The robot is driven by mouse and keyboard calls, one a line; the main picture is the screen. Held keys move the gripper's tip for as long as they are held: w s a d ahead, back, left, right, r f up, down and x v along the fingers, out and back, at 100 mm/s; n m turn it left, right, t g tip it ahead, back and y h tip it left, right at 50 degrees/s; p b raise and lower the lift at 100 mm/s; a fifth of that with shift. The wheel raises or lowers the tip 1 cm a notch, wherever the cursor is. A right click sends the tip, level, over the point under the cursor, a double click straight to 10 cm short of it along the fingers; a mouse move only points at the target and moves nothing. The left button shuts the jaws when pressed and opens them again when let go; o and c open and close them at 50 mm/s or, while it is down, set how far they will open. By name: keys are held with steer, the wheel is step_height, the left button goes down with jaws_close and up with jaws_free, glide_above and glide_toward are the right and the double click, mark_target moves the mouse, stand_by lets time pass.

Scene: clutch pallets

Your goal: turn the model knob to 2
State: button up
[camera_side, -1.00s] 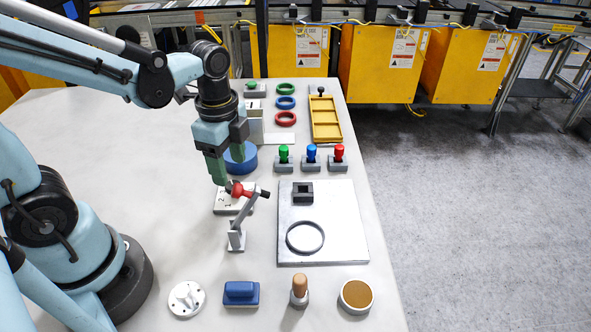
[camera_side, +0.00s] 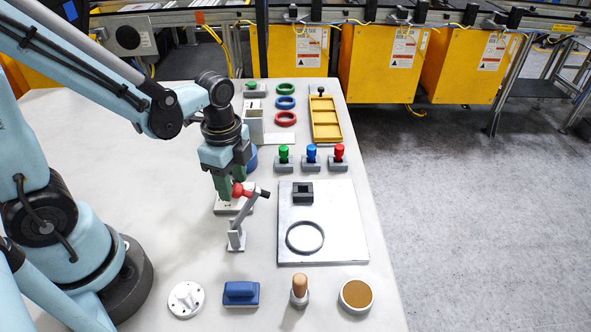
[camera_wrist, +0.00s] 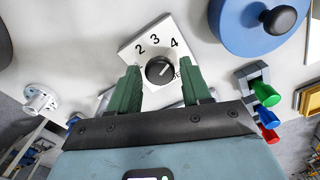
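The model knob (camera_wrist: 160,70) is a round black dial on a white plate (camera_wrist: 137,52) marked 2, 3 and 4; other marks are partly covered by my fingers. Its white pointer line slants to the upper right, roughly towards the 4. My gripper (camera_wrist: 160,66) is open, with one green finger on each side of the knob and visible gaps between. In the side view my gripper (camera_side: 228,196) is low over the white plate (camera_side: 222,207). There the knob is hidden behind the fingers and a lever.
A grey lever stand (camera_side: 236,240) with a red and black handle stands just in front of the plate. A blue round lidded thing (camera_wrist: 262,22) is close by. Green, blue and red knobbed blocks (camera_side: 311,160) and a metal plate (camera_side: 345,225) lie to the right.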

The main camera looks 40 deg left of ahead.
steer(key=c, duration=0.7)
steer(key=shift+n, duration=0.3)
steer(key=n, duration=0.3)
steer(key=shift+n, duration=0.3)
steer(key=n, duration=0.9)
steer(key=shift+n, duration=2.3)
